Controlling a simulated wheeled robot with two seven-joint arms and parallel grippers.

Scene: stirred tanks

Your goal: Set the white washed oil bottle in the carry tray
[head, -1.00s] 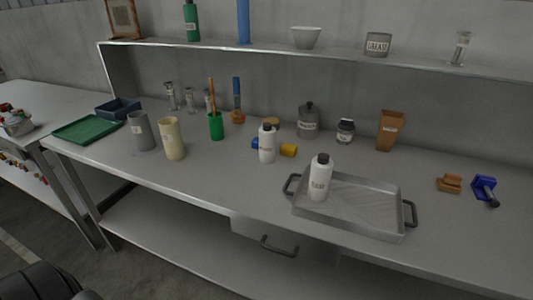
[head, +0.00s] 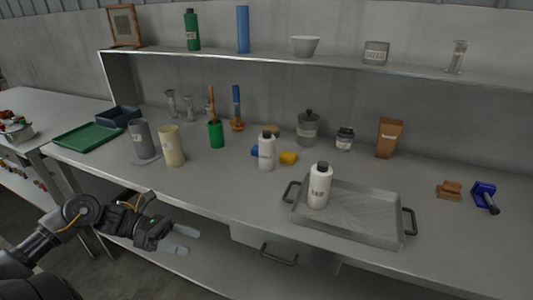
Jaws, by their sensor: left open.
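A white bottle with a dark cap (head: 267,152) stands upright on the bench, behind and left of the tray. A second white bottle with a dark cap (head: 319,188) stands upright in the left end of the grey metal carry tray (head: 365,217). Both have labels too small to read, so I cannot tell which is the washed oil bottle. My left gripper (head: 188,241) is open and empty in front of the bench's front edge, left of and well apart from both bottles and the tray. My right gripper is not in view.
A yellow object (head: 288,158) and a blue one touch or sit close beside the rear bottle. A cream cylinder (head: 172,147), a grey cylinder (head: 139,140) and a green cup (head: 216,135) stand to the left. The bench front left of the tray is clear.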

